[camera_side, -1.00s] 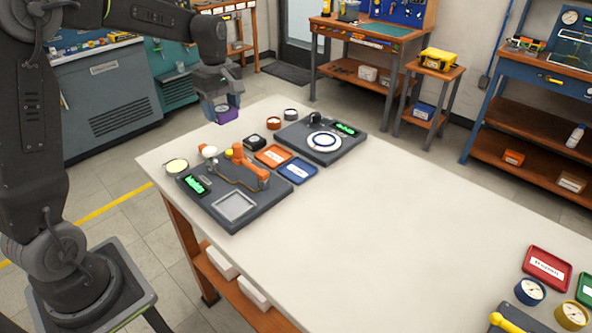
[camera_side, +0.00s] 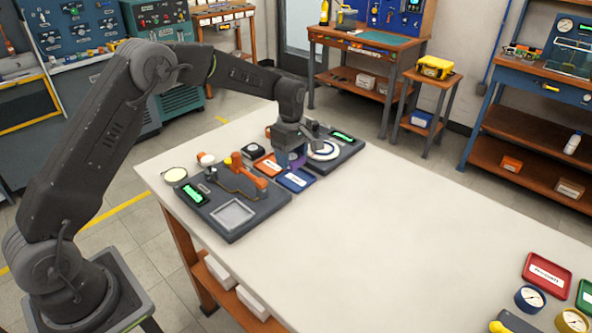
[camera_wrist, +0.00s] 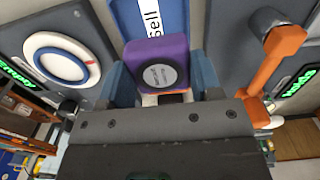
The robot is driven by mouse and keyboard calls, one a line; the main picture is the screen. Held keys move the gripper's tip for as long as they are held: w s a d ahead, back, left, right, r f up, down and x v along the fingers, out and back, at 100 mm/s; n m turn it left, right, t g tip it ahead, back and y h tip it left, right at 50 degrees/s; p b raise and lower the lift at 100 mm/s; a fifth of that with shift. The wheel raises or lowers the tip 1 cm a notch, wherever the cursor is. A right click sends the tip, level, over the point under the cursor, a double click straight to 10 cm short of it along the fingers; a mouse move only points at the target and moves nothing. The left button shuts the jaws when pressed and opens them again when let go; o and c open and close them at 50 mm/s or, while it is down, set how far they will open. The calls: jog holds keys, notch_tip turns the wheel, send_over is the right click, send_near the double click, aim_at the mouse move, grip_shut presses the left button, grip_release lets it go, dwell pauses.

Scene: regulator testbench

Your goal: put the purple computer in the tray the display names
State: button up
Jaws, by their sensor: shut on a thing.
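My gripper (camera_side: 292,152) is shut on the purple computer (camera_wrist: 158,58), which shows between the jaws in the wrist view with a dark round face. In the side view the computer (camera_side: 297,159) is mostly hidden by the gripper, just behind the blue tray (camera_side: 297,181). In the wrist view the blue tray (camera_wrist: 127,20) lies beyond the computer, its label partly readable as "sell". I cannot tell the exact height above it. The orange tray (camera_side: 268,166) is beside the blue one. One display (camera_wrist: 18,75) reads "empty"; the other (camera_wrist: 299,84) seems to read "holds".
A dark board with a small orange arm (camera_side: 248,172) stands left of the trays. Another board with a white ring (camera_side: 324,152) stands behind and right. A red tray (camera_side: 547,273) and gauges (camera_side: 529,298) lie at far right. The table's middle is clear.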

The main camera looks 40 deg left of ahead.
aim_at(296, 180)
jog(key=shift+w+d+f, duration=0.3)
jog(key=shift+d+f, duration=0.1)
jog(key=shift+d, duration=0.15)
jog(key=shift+f, duration=1.95)
jog(key=shift+f, duration=0.1)
jog(key=o, duration=1)
jog(key=shift+f, duration=0.1)
jog(key=shift+o, duration=0.2)
